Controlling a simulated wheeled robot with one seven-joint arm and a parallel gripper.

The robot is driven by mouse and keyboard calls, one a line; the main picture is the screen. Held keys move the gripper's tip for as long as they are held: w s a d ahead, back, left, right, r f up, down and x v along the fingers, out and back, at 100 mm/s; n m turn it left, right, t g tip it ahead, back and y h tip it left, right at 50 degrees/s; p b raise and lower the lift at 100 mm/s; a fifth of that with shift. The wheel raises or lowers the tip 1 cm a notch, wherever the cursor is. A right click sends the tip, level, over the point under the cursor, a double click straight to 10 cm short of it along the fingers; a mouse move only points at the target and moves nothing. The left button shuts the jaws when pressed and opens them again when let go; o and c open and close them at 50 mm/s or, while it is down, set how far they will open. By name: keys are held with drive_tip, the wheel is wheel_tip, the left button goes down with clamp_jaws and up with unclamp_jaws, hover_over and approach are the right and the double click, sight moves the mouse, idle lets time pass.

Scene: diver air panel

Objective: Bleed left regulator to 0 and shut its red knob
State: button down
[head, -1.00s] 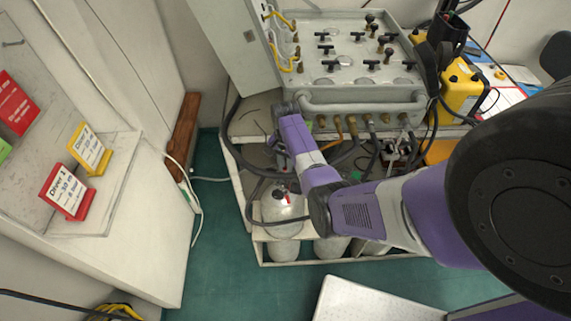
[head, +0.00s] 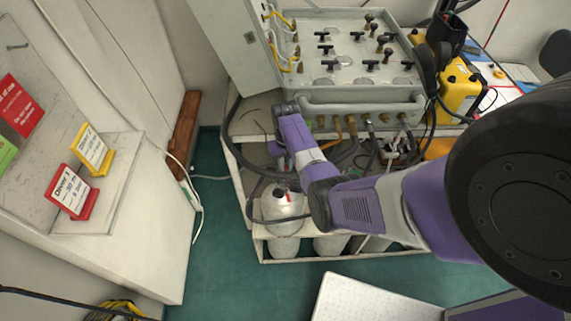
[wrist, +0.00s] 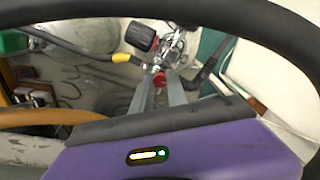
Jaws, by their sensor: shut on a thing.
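In the wrist view, a chrome regulator (wrist: 172,46) with a black hand knob (wrist: 140,36) at its left sits at the top centre. A small red knob (wrist: 160,80) lies just below it, between the two grey fingers of my gripper (wrist: 160,74). The fingers are closed on the red knob and cover its sides. No gauge reading can be made out. In the head view my purple wrist reaches down in front of the panel, and it hides the gripper and the regulator.
The grey air panel (head: 355,97) with black valves stands above my wrist. White cylinders (head: 282,210) stand in a rack below it. Black hoses (head: 235,150) loop around the work spot. A wall with sign cards (head: 70,190) is at the left; green floor (head: 215,240) is open.

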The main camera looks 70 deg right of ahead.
sight(286, 167)
drive_tip(key=shift+n, duration=0.6)
drive_tip(key=c, duration=1.6)
unclamp_jaws()
drive_tip(key=shift+r, duration=0.1)
drive_tip(key=shift+r, duration=3.8)
